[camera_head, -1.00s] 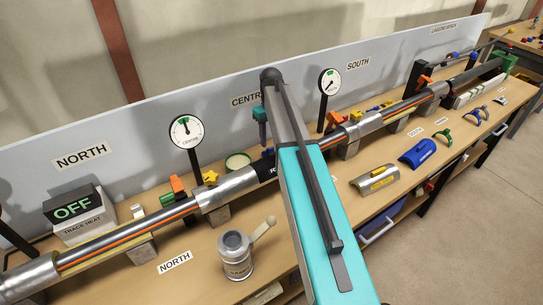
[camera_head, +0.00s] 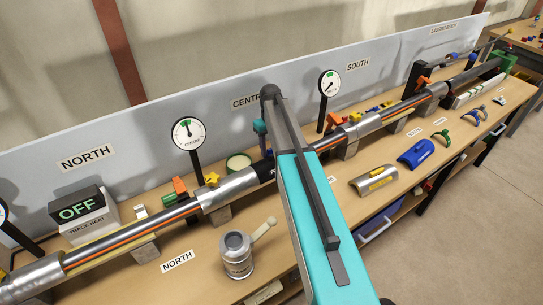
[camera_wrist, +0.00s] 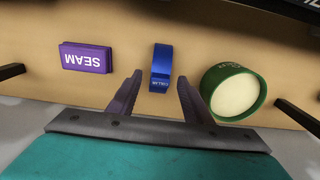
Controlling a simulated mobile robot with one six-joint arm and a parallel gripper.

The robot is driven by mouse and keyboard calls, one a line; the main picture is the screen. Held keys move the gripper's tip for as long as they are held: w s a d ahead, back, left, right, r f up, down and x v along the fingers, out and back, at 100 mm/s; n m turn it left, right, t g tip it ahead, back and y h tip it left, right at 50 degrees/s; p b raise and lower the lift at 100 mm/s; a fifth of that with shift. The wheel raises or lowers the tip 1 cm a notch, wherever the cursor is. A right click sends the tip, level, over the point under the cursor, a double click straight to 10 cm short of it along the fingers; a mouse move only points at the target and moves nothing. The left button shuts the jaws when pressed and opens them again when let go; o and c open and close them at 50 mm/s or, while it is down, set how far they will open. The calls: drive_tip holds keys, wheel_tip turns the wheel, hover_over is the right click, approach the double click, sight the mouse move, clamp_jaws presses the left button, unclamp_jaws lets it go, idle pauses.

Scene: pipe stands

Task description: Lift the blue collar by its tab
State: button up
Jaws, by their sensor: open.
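The blue collar (camera_wrist: 161,65) stands on the wooden bench in the wrist view, its narrow side with a small label facing my gripper. Its tab is not clearly told apart from the band. My gripper (camera_wrist: 160,79) is open, with one purple-grey finger to the left of the collar and one to the right. Both fingers look apart from it, and nothing is held. How high the fingertips are above the bench is hard to judge. In the head view my arm hides the collar and most of the gripper.
In the wrist view a purple SEAM block (camera_wrist: 86,57) lies left of the collar and a green round tin (camera_wrist: 234,93) stands close to the right finger. In the head view a pipe (camera_head: 228,186), gauges (camera_head: 188,134) and a grey can (camera_head: 237,255) crowd the bench.

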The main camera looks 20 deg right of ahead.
idle(0.3)
clamp_jaws()
drive_tip(key=shift+r, duration=0.15)
wheel_tip(320, 180, up, 10)
drive_tip(key=b, duration=0.3)
idle(0.6)
idle(0.5)
